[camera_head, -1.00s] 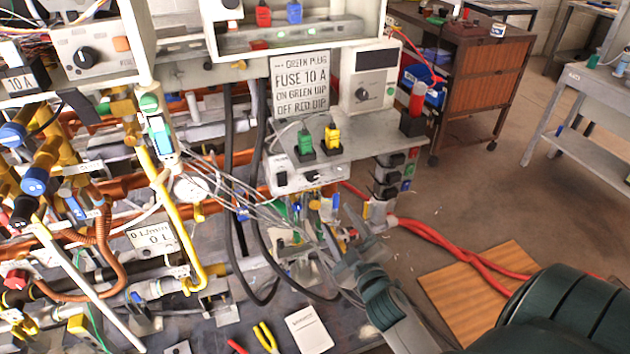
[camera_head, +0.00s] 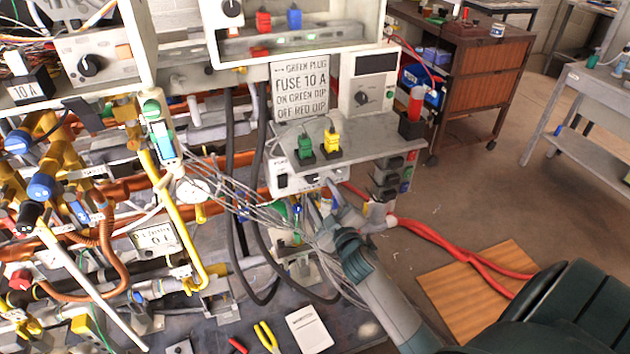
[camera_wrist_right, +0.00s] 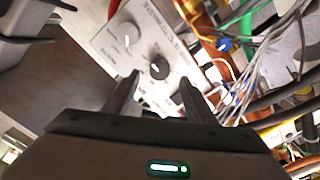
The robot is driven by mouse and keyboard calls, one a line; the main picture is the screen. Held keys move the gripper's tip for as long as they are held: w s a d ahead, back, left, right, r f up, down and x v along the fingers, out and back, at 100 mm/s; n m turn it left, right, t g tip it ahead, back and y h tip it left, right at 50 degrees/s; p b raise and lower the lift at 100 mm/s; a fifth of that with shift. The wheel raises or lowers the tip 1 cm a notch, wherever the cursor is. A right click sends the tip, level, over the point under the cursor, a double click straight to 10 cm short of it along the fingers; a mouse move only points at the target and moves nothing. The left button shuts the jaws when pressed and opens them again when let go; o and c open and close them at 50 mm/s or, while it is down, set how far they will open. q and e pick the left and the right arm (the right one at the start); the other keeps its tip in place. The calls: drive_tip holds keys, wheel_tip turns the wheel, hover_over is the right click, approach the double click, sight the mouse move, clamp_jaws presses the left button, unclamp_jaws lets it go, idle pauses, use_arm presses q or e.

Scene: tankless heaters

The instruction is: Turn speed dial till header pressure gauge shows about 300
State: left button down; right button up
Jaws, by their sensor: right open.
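A white control box (camera_head: 296,183) sits under the grey shelf. My right gripper (camera_head: 328,205) is at its front right, partly hidden by wires and its own wrist. In the right wrist view the open gripper (camera_wrist_right: 160,84) points at a white panel (camera_wrist_right: 150,40) with a black dial (camera_wrist_right: 159,69). The dial lies ahead, between the fingertips in the picture; I cannot tell whether they touch it. My left gripper is out of view.
Loose grey wires (camera_head: 225,190) cross close to the right gripper. A shelf (camera_head: 340,150) with green and yellow plugs is above it. Red hoses (camera_head: 440,235) run right across the floor. Pliers (camera_head: 266,338) and a white card (camera_head: 309,330) lie on the bench below.

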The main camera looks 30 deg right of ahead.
sight(314, 180)
drive_tip(key=x, duration=0.6)
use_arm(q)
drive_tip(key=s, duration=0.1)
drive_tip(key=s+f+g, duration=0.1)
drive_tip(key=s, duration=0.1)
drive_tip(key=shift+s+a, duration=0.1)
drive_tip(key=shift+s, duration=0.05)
use_arm(e)
drive_tip(key=shift+c, duration=0.4)
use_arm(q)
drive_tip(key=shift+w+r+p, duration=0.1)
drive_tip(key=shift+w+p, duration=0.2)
use_arm(e)
drive_tip(key=c, duration=1)
